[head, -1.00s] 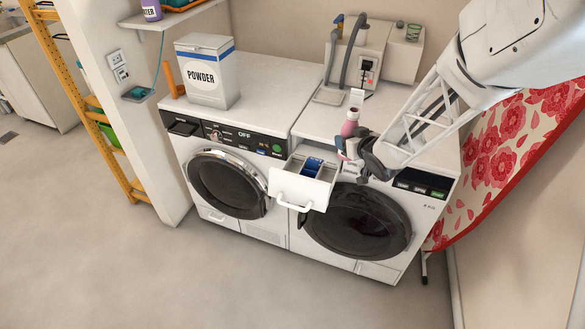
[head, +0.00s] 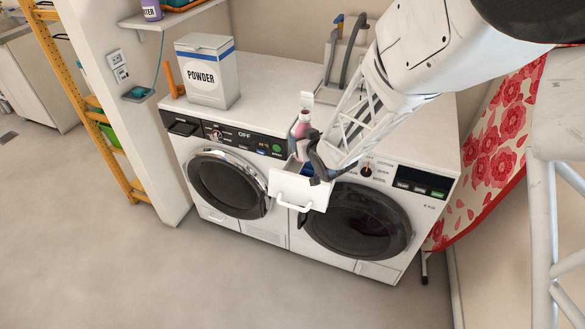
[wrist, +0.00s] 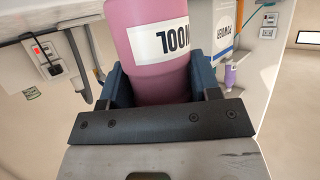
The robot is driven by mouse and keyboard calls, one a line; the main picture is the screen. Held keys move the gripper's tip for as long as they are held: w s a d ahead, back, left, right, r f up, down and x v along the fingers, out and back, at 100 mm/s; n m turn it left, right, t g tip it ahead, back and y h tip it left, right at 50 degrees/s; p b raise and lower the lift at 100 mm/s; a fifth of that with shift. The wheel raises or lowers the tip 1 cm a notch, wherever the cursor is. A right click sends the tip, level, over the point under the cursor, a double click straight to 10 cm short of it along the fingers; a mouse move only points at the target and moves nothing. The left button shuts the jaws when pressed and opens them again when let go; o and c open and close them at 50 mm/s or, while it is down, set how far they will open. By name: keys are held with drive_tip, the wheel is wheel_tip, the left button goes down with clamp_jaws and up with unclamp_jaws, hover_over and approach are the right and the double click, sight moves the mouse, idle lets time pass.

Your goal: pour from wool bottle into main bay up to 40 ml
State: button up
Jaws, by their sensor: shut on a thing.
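The pink wool bottle (head: 302,129) stands roughly upright above the open detergent drawer (head: 285,188) in the head view. In the wrist view the pink bottle (wrist: 160,50) fills the middle, with its white label showing "WOOL". My gripper (head: 313,150) is shut on the bottle, with a dark finger on each side of it; it also shows in the wrist view (wrist: 160,95). The drawer is pulled out of the right-hand machine. A bit of blue insert (head: 307,170) shows inside; my gripper hides most of the compartments, so the main bay and its level cannot be made out.
A white powder box (head: 207,75) stands on the left machine's top. Grey hoses (head: 345,50) rise at the back. The right machine's dial and display (head: 420,187) are right of the drawer. A red floral cloth (head: 500,130) hangs at the right.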

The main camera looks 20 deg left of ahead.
drive_tip(key=s+a+f, duration=0.2)
drive_tip(key=s+a, duration=0.3)
drive_tip(key=a, duration=0.5)
drive_tip(key=shift+s, duration=0.3)
drive_tip(key=shift+d+r, duration=0.1)
drive_tip(key=shift+w+f+m+g+y, duration=0.1)
drive_tip(key=shift+f+m+g+y, duration=0.25)
drive_tip(key=shift+m+g, duration=0.5)
drive_tip(key=shift+w+f+m+g+y, duration=0.1)
drive_tip(key=shift+f+m+g+y, duration=0.25)
drive_tip(key=shift+m+g, duration=0.45)
drive_tip(key=shift+d+m, duration=0.15)
drive_tip(key=shift+m, duration=0.4)
drive_tip(key=shift+s+f+m+g+y, duration=0.1)
drive_tip(key=shift+f+m+g+y, duration=0.15)
drive_tip(key=shift+m+g+y, duration=0.3)
drive_tip(key=shift+s, duration=0.1)
drive_tip(key=shift+s+a+f+m+g+y, duration=0.5)
drive_tip(key=shift+m+g, duration=0.3)
drive_tip(key=shift+m, duration=0.25)
idle(2.7)
